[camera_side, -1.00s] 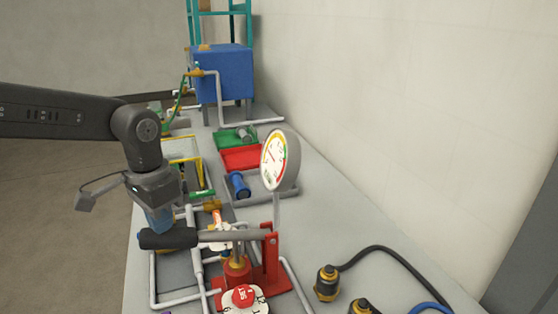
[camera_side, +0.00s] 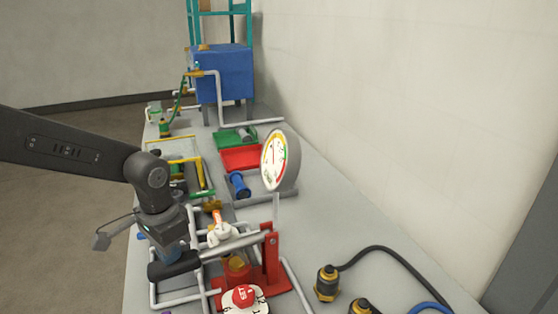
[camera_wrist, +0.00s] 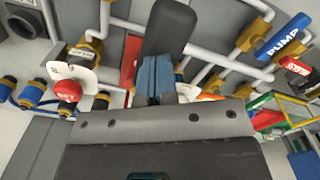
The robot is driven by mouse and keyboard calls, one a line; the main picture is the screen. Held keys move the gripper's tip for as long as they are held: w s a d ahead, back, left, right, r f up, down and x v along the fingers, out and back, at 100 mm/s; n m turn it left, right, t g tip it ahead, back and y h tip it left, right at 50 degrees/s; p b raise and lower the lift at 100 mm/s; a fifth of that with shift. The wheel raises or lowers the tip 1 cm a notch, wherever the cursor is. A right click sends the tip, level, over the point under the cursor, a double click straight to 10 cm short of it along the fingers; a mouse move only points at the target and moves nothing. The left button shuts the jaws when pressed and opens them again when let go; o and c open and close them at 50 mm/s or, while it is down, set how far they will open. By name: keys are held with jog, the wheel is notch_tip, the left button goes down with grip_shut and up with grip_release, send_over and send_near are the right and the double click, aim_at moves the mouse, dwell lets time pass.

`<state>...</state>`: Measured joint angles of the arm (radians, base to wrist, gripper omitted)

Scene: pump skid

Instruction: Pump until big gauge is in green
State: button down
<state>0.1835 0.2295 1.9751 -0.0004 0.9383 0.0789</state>
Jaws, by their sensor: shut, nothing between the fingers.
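The big gauge (camera_side: 273,161) stands on a post above the red pump bracket (camera_side: 273,258). Its white face has a coloured rim; the needle points roughly upward, but the face is too small and oblique to tell its exact zone. The grey pump lever (camera_side: 235,246) slopes down leftward from the bracket to its black grip (camera_side: 175,266). My gripper (camera_side: 176,255) is over that grip, its blue fingers low against it. In the wrist view, the shut blue fingers (camera_wrist: 155,80) lie across the black grip (camera_wrist: 170,28) with nothing between them; exact contact is hidden.
A red knob (camera_side: 244,295) on a white dial plate sits in front of the pump. Pale pipes surround the pump. Red (camera_side: 241,158) and green trays and a blue tank (camera_side: 222,74) stand farther back.

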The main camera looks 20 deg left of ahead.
notch_tip(320, 180, up, 10)
jog(key=shift+f, duration=0.2)
dwell(0.4)
jog(key=shift+f, duration=0.1)
dwell(0.6)
dwell(2.3)
dwell(0.6)
dwell(2.4)
dwell(0.6)
